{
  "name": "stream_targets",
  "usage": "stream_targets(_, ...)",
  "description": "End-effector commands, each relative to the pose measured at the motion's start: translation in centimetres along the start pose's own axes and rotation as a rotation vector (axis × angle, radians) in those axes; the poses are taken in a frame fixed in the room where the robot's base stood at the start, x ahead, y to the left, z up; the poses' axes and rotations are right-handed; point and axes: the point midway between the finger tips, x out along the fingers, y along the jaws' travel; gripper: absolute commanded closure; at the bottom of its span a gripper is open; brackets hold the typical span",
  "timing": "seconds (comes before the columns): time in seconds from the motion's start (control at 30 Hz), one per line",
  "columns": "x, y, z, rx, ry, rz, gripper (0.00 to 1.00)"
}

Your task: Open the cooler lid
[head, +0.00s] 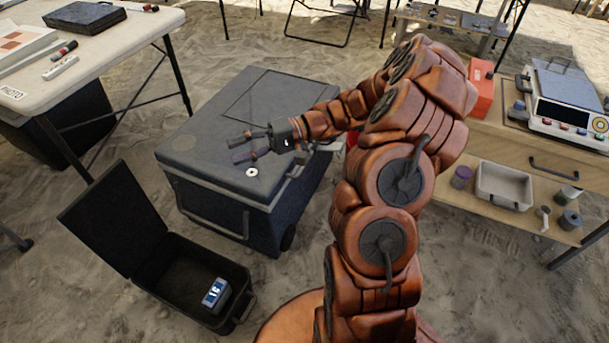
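The cooler (228,222) is a dark grey chest on the sandy ground, left of the middle of the head view. Its lid (205,118) lies flat and closed on the body. A grey handle bar runs along the front below the lid. My gripper (236,149) appears above the lid, toward its front middle, with the fingers pointing left. The two fingers are apart with nothing between them. I cannot tell whether they touch the lid.
An open black case (148,288) holding a small blue device (215,295) stands front left. A white table (110,55) is at upper left. A wooden bench (500,145) with an instrument (565,100) stands right. A small white ring (252,172) shows on the lid.

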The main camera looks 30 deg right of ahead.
Motion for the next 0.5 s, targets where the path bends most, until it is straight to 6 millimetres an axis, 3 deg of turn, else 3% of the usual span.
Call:
stream_targets(0.03, -1.5, 3.0, -1.4, 0.001, 0.058, -0.039, 0.61)
stream_targets(0.2, -6.9, 9.2, -5.3, -0.026, 0.252, -0.139, 0.61)
stream_targets(0.5, -18.0, 21.8, -8.7, -0.072, 0.617, -0.237, 0.61)
